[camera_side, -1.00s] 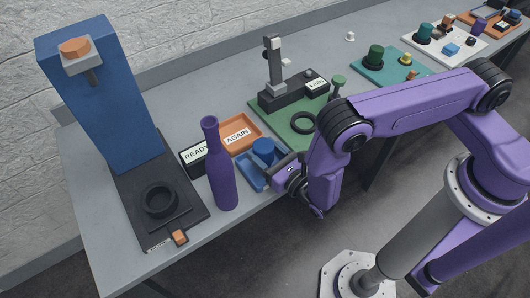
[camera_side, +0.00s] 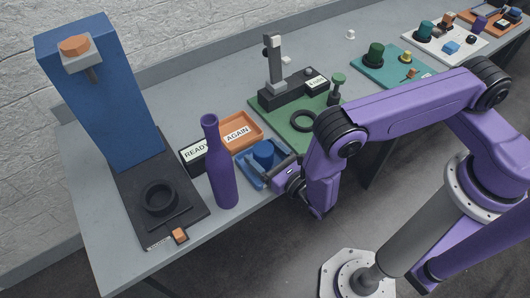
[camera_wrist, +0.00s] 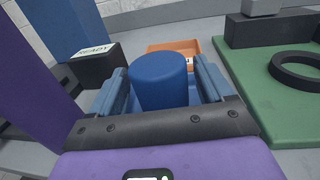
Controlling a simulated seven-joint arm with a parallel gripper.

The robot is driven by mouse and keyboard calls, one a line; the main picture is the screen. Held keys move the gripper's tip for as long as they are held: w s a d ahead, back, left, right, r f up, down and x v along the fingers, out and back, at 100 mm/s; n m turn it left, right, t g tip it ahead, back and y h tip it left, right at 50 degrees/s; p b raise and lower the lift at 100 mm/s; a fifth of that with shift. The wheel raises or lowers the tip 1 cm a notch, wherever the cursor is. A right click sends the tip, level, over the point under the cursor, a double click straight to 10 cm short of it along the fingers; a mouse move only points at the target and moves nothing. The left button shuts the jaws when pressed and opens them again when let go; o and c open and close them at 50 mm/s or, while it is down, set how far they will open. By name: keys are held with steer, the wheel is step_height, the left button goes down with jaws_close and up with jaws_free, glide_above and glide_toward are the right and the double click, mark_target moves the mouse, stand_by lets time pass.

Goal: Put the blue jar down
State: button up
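The blue jar (camera_side: 263,152) is a plain upright cylinder standing in the small blue tray near the front edge of the table. In the wrist view the jar (camera_wrist: 160,80) stands between my two blue fingers. My gripper (camera_side: 266,166) reaches in from the right, low over the tray. It also shows in the wrist view (camera_wrist: 160,90), with fingers spread wide and a narrow gap on each side of the jar. The gripper looks open and not clamped on the jar. The jar's base is hidden.
A tall purple bottle (camera_side: 222,170) stands close on the left. An orange tray (camera_side: 240,123) labelled AGAIN and a black READY block (camera_side: 190,157) are behind. A green board (camera_side: 290,130) with a black ring (camera_side: 303,120) is to the right. A blue stand (camera_side: 105,95) rises at the far left.

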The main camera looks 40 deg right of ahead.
stand_by(0.3)
steer(key=shift+r, duration=0.2)
steer(key=s+d, duration=0.1)
steer(key=s, duration=1.1)
steer(key=shift+d+r, duration=0.25)
steer(key=shift+r, duration=0.1)
steer(key=d+r+m+g+h, duration=1)
steer(key=d+r+m+h, duration=0.15)
steer(key=r+m, duration=0.35)
steer(key=s+d+r+m+g+y, duration=0.6)
steer(key=s+r+m+g+y, duration=0.1)
steer(key=s+r+m+y, duration=0.1)
steer(key=s+m+y, duration=0.1)
steer(key=s+y, duration=0.1)
steer(key=s, duration=0.1)
steer(key=shift+s+d+r+m+g, duration=0.3)
steer(key=shift+d+r+g, duration=0.05)
steer(key=shift+g, duration=0.05)
stand_by(0.5)
